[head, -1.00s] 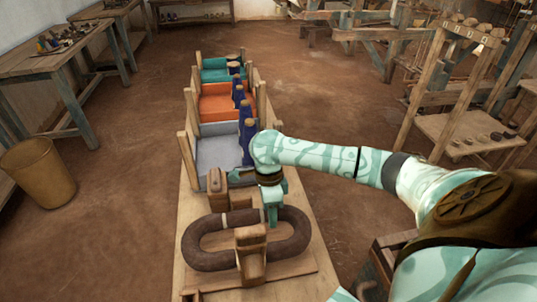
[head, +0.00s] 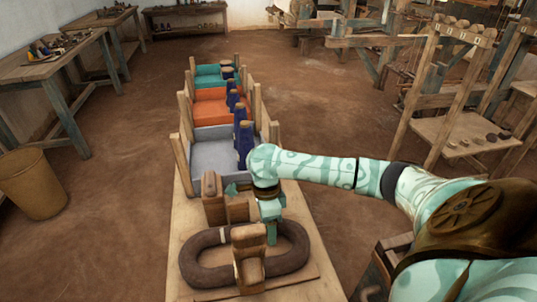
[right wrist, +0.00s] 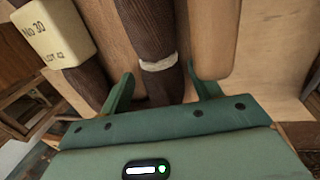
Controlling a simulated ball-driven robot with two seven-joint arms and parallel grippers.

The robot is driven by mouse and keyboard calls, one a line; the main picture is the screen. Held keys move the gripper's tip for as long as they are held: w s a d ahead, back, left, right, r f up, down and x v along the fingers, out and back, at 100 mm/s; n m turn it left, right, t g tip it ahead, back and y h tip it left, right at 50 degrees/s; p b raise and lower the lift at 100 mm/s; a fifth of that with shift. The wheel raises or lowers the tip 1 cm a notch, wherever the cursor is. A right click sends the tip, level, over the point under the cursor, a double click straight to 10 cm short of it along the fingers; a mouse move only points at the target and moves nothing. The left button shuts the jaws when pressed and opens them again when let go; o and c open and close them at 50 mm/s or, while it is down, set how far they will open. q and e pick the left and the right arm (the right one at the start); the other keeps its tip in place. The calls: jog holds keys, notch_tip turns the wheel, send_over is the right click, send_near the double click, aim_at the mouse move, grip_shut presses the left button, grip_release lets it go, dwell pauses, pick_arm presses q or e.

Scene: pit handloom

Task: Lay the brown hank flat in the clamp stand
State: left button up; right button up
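The brown hank (head: 192,262) is a thick oval loop, lying roughly level at the clamp stand (head: 300,287), a low wooden board with upright blocks. The front block (head: 248,252) hides part of the loop. Whether the hank rests fully on the board I cannot tell. My right gripper (head: 270,238) points down at the hank's back right. In the right wrist view its fingers (right wrist: 163,90) stand apart on either side of one dark strand (right wrist: 150,28) with a white tie (right wrist: 158,64); narrow gaps show. A cream tag (right wrist: 52,32) wraps another strand. My left gripper is out of view.
Behind the stand are a grey bin (head: 212,150), an orange bin (head: 210,112) and a teal bin (head: 208,80), with dark blue cones along their right. A basket (head: 35,185) stands left. The floor on both sides is mostly clear.

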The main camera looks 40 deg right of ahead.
jog(key=shift+d+f, duration=0.1)
dwell(0.3)
jog(key=shift+w+r, duration=0.1)
jog(key=shift+r, duration=0.1)
pick_arm(q)
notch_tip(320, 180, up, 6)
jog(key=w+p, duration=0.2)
jog(key=p, duration=0.4)
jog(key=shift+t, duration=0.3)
pick_arm(e)
notch_tip(320, 180, up, 16)
jog(key=w+d, duration=0.1)
jog(key=w, duration=0.1)
jog(key=shift+w+d+f, duration=0.15)
jog(key=shift+w+d, duration=0.1)
jog(key=shift+w, duration=0.05)
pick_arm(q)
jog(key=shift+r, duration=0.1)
